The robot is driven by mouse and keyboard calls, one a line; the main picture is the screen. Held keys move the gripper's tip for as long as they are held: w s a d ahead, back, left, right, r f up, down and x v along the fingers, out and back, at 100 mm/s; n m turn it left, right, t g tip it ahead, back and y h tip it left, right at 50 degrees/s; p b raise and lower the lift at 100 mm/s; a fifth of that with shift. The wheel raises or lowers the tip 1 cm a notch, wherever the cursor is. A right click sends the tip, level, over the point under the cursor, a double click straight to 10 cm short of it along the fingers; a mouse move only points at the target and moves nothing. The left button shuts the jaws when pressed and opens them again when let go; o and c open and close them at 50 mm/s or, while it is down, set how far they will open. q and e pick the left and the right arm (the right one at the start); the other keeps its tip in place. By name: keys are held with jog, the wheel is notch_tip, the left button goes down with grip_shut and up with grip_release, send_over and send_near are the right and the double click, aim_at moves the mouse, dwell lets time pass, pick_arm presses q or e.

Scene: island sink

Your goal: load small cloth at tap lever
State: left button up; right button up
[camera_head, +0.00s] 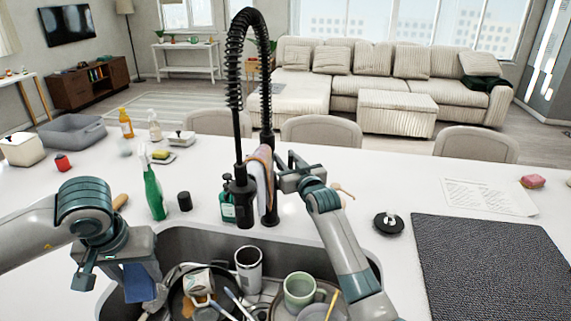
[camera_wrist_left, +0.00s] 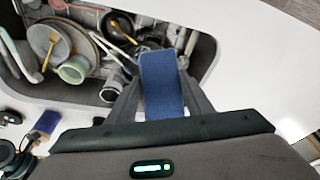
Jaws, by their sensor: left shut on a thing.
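A small blue cloth (camera_head: 139,282) hangs from my left gripper (camera_head: 128,262), which is shut on it above the left end of the sink. In the left wrist view the blue cloth (camera_wrist_left: 162,85) lies between the two fingers. The black tap (camera_head: 238,150) with a spring hose stands behind the sink. A greyish-pink cloth with an orange edge (camera_head: 262,170) hangs at the tap. My right gripper (camera_head: 283,172) is at the right side of the tap, close to this cloth. Its finger gap is unclear, and the tap lever is hard to make out.
The sink (camera_head: 200,240) holds a green mug (camera_head: 299,290), a grey cup (camera_head: 248,268) and several other dishes. A green spray bottle (camera_head: 154,192) and a dark soap bottle (camera_head: 228,205) stand behind it. A dark mat (camera_head: 490,265) lies right; the counter between has a black stopper (camera_head: 388,223).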

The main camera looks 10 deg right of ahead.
pick_arm(q)
jog(key=shift+f, duration=0.1)
pick_arm(e)
jog(key=shift+w, duration=0.15)
grip_shut()
pick_arm(q)
jog(key=shift+f+b, duration=0.9)
jog(key=shift+b, duration=0.05)
jog(key=shift+f+b, duration=0.4)
jog(key=shift+f, duration=0.25)
pick_arm(e)
jog(key=shift+s+a+r+n+t, duration=0.2)
jog(key=shift+s+a+n+t, duration=0.1)
jog(key=shift+s+n+t, duration=0.4)
